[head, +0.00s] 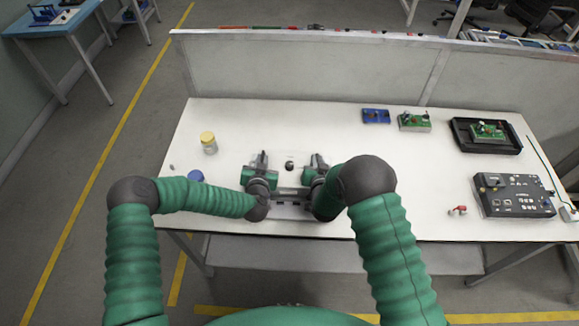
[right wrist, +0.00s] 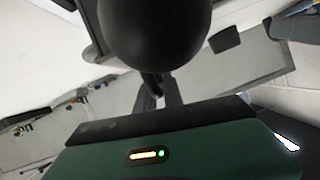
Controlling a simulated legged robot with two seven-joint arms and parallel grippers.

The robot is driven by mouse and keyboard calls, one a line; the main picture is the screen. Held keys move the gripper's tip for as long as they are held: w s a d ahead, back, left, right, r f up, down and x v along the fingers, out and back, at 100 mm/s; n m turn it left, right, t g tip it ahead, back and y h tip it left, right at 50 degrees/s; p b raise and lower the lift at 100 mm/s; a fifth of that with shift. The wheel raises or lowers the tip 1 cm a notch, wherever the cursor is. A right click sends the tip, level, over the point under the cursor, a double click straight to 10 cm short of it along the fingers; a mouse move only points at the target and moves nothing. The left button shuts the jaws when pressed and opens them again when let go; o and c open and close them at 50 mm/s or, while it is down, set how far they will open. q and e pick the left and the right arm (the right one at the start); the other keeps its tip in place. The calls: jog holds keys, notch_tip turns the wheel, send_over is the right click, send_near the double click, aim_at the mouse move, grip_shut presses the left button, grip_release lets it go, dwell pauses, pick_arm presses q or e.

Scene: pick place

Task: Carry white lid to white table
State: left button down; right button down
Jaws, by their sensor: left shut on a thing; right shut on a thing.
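The white lid (head: 290,180) with a dark knob lies between my two grippers at the near edge of the white table (head: 245,120), in the head view. White on white makes its outline hard to see, and I cannot tell whether it touches the table. My left gripper (head: 262,160) is shut on the lid's left side. My right gripper (head: 318,160) is shut on its right side. My arms hide part of the lid. The right wrist view shows mostly dark and green arm parts, and I cannot make out the lid there.
A jar with a yellow cap (head: 208,143) and a blue round thing (head: 195,176) stand left of my grippers. A black tray (head: 487,150), a black device (head: 513,196) and a small red part (head: 457,210) are at right. A grey panel (head: 300,70) closes the back. The table's middle is clear.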

dwell(0.5)
